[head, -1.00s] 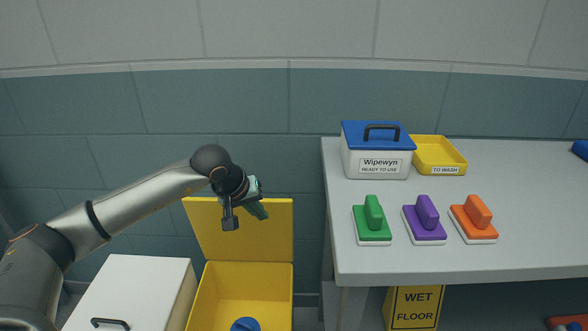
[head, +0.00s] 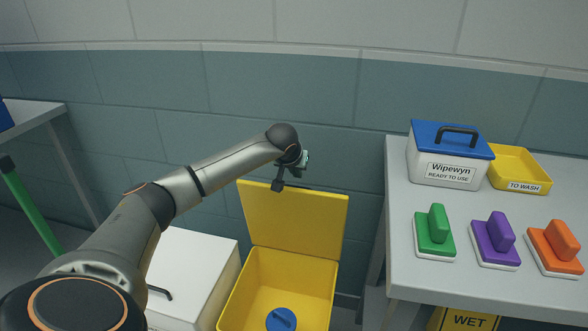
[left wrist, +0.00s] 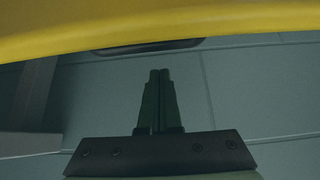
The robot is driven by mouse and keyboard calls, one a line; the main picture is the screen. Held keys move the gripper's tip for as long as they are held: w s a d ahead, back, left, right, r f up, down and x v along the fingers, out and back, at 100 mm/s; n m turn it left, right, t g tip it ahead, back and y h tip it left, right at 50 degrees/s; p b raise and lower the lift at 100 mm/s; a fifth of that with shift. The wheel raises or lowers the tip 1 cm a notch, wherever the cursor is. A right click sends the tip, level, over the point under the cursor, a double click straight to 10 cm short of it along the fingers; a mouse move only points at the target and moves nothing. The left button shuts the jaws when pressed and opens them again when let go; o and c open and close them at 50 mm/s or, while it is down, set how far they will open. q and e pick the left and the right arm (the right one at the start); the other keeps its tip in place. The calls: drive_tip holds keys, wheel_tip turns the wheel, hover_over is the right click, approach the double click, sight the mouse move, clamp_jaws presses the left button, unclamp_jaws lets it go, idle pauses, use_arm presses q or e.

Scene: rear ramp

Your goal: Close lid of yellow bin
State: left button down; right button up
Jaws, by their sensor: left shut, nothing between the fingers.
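The yellow bin (head: 250,290) stands on the floor left of the table, with a blue round thing (head: 281,319) inside it. Its yellow lid (head: 295,222) stands raised at the back, tilted up against the wall side. My left gripper (head: 304,160) is at the lid's top edge, at or behind it; its fingers are mostly hidden by my wrist. In the left wrist view the gripper (left wrist: 159,100) has its fingers together and empty, with the yellow lid (left wrist: 150,22) across the top of the picture. I cannot tell whether they touch. My right gripper is not in view.
A white bin (head: 190,270) stands close on the left of the yellow one. On the right, a grey table (head: 400,265) holds a blue-lidded Wipewyn box (head: 447,155), a yellow tray (head: 520,168) and green, purple and orange scrubbers. A tiled wall (head: 180,90) is close behind.

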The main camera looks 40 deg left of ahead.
use_arm(q)
drive_tip(key=shift+s+d+r, duration=0.1)
drive_tip(key=shift+s+d, duration=0.4)
drive_tip(key=shift+s, duration=0.4)
drive_tip(key=shift+s+d, duration=0.5)
drive_tip(key=shift+s, duration=0.4)
